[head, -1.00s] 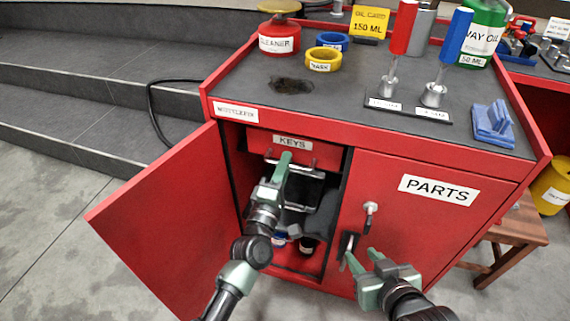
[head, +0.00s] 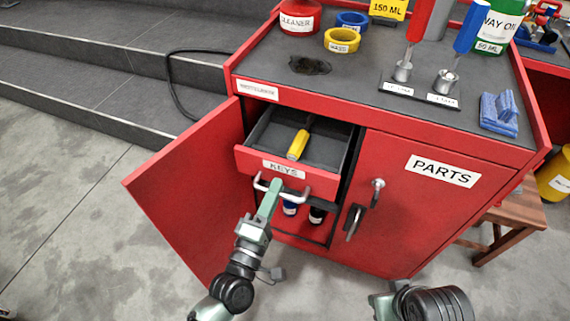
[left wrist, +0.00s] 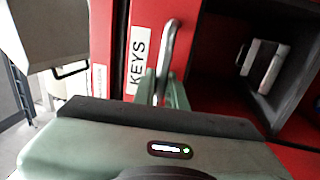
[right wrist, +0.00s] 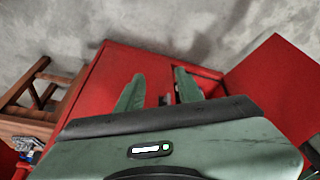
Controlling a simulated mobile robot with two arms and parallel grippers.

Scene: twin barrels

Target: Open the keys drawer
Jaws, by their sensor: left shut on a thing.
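The keys drawer (head: 245,160) is pulled out of the red cabinet's left compartment, with its dark inside open to view. A yellow-handled tool (head: 299,143) lies in it. My left gripper (head: 268,203) is shut on the drawer's metal bar handle (head: 297,193), left of the handle's middle. In the left wrist view the handle (left wrist: 170,50) passes between the fingers (left wrist: 161,88), beside the KEYS label (left wrist: 138,56). My right gripper (right wrist: 158,92) is open and empty in the right wrist view, in front of the cabinet; only part of it shows at the bottom of the head view.
The open red door (head: 195,195) stands left of the drawer and my left arm. The shut PARTS door (head: 425,215) with its handle (head: 354,221) is on the right. Cans (head: 290,207) stand under the drawer. A wooden stool (head: 510,220) is at the right.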

